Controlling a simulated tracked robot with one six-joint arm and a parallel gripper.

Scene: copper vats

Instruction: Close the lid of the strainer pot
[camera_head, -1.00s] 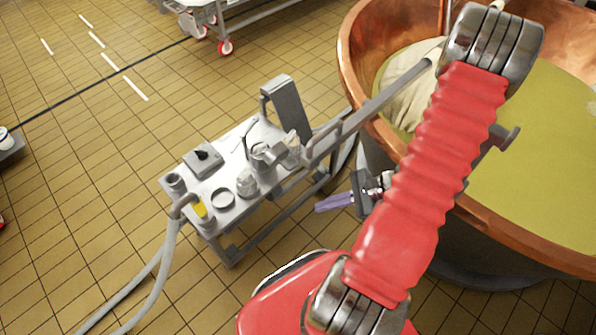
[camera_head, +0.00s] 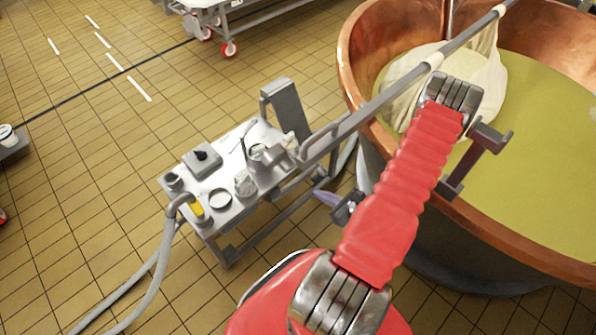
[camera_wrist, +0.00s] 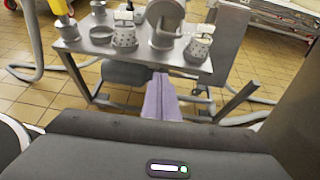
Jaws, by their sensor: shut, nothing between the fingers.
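Several small metal vessels stand on the metal table. A perforated cup (camera_wrist: 125,36) is left of centre in the wrist view, and another (camera_wrist: 198,48) is on the right. Between them a round metal piece (camera_wrist: 165,24) stands tilted up, perhaps a raised lid; I cannot tell which vessel it belongs to. In the head view a perforated vessel (camera_head: 244,184) and a tilted silver piece (camera_head: 272,156) show on the table. My gripper (camera_wrist: 160,76) has its purple fingers together and empty, in front of the table edge and apart from the vessels. In the head view its fingers (camera_head: 325,198) show partly.
The metal table (camera_head: 227,177) has a grey box (camera_head: 202,158), a ring (camera_head: 220,198), a yellow-marked hose fitting (camera_head: 196,208) and an upright grey panel (camera_head: 287,107). Tiled floor is free at left.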

